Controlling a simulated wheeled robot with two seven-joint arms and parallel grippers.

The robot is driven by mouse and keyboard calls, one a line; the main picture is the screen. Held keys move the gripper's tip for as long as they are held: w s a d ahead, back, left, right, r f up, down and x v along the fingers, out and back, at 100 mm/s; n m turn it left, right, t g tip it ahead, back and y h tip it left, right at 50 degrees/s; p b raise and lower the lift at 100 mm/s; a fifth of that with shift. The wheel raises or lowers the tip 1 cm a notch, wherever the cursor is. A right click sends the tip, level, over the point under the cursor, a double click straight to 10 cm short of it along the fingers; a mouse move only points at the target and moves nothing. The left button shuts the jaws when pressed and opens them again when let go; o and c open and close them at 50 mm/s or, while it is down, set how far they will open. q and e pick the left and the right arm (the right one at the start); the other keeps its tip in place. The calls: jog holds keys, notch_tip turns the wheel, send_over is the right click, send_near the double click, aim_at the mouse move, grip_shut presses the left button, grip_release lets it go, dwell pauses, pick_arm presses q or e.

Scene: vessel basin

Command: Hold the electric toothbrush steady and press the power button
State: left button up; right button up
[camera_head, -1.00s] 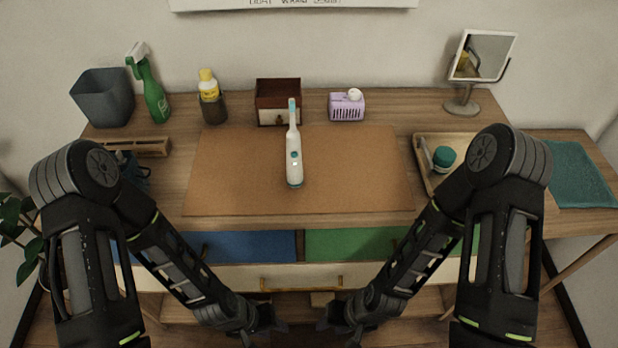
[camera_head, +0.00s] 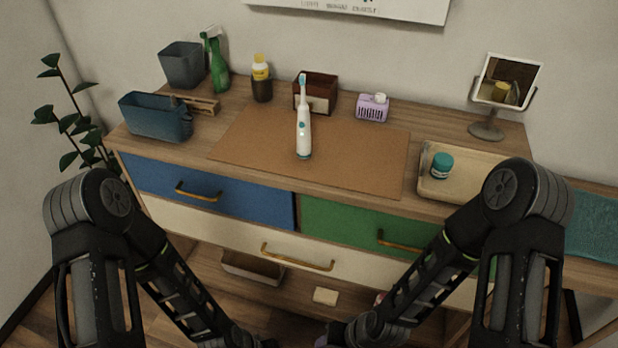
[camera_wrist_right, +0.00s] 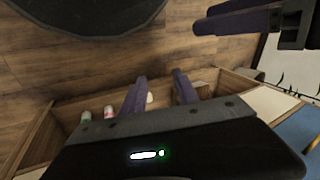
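The white and teal electric toothbrush (camera_head: 304,135) stands upright on the brown mat (camera_head: 250,140) on the dresser top. Its teal power button faces me. Both of my arms hang low in front of the dresser, well away from the toothbrush. My right gripper (camera_wrist_right: 160,90) shows two dark fingers spread apart with nothing between them in the right wrist view. In the head view both grippers are mostly cut off at the bottom edge.
Behind the mat are a yellow-capped bottle (camera_head: 261,70), a brown box (camera_head: 325,106) and a purple holder (camera_head: 372,113). A blue-grey basket (camera_head: 140,126) is at left. A tray (camera_head: 430,198) with a teal-lidded jar and a mirror (camera_head: 508,80) are at right. Drawers below are shut.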

jog(key=w+a+r+m+t+b, duration=0.1)
jog(key=w+a+r+t+b, duration=0.25)
jog(key=w, duration=0.35)
jog(key=w+a+r+m+t+y+b, duration=0.1)
jog(key=w+a+r+t+b, duration=0.1)
jog(key=w+r, duration=0.35)
jog(key=w+a+r+m+t+b, duration=0.1)
jog(key=w+a+r+t+b, duration=0.2)
jog(key=w, duration=0.4)
jog(key=w+d+r+m+t+h, duration=0.1)
jog(key=w+r+m+t, duration=0.2)
jog(key=r+m, duration=0.4)
jog(key=w+d+r+m+t+h+b, duration=0.1)
jog(key=r+m+t, duration=0.4)
jog(key=r, duration=1.2)
jog(key=shift+w+d+m+h+b, duration=0.3)
jog(key=shift+w+d+m+h, duration=0.35)
jog(key=shift+w+m, duration=0.35)
